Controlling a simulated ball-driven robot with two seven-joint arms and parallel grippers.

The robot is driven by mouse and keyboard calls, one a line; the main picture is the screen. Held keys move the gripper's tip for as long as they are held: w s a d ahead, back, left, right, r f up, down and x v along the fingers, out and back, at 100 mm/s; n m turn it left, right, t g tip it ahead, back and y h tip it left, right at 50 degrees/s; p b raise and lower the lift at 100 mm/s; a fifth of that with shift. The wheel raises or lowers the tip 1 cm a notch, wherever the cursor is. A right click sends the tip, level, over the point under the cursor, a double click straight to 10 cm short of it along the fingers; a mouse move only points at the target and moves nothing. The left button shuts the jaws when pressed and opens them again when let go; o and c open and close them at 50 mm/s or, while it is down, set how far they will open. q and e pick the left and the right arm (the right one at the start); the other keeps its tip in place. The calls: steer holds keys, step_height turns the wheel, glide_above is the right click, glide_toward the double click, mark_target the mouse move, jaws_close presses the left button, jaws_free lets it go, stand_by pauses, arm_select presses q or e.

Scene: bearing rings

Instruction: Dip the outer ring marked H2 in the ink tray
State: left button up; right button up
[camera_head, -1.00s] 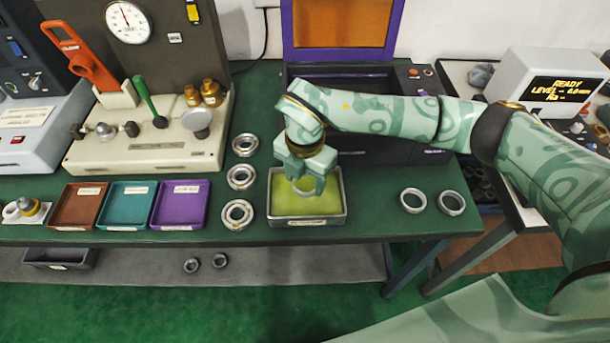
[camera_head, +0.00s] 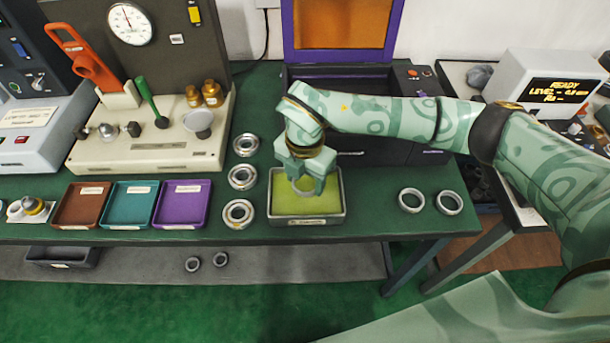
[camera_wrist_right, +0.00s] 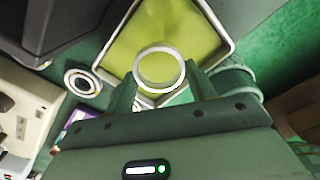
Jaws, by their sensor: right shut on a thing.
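The ink tray (camera_head: 280,219) is a metal tray with yellow-green ink, on the green bench in the head view. It also shows at the top of the right wrist view (camera_wrist_right: 108,72). My right gripper (camera_head: 305,182) is over the tray, pointing down. It is shut on a plain metal ring (camera_wrist_right: 159,69), which also shows between the fingers in the head view (camera_head: 304,185). The ring is at or just above the ink; I cannot tell whether it touches. No H2 mark is readable on it. My left gripper is not in view.
Several bearings, one of them here (camera_head: 238,213), stand in a column left of the tray. Two plain rings (camera_head: 411,200) lie to its right. Brown, teal and purple (camera_head: 182,203) bins are further left. A dark box with a purple-framed lid (camera_head: 340,22) stands behind.

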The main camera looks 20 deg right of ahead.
mark_target(305, 202)
steer(key=shift+f+b, duration=1)
steer(key=shift+f, duration=1.95)
steer(key=shift+r, duration=0.2)
stand_by(1.2)
step_height(305, 202, up, 8)
steer(key=p, duration=0.7)
steer(key=shift+r, duration=0.2)
steer(key=shift+f, duration=0.1)
stand_by(1.0)
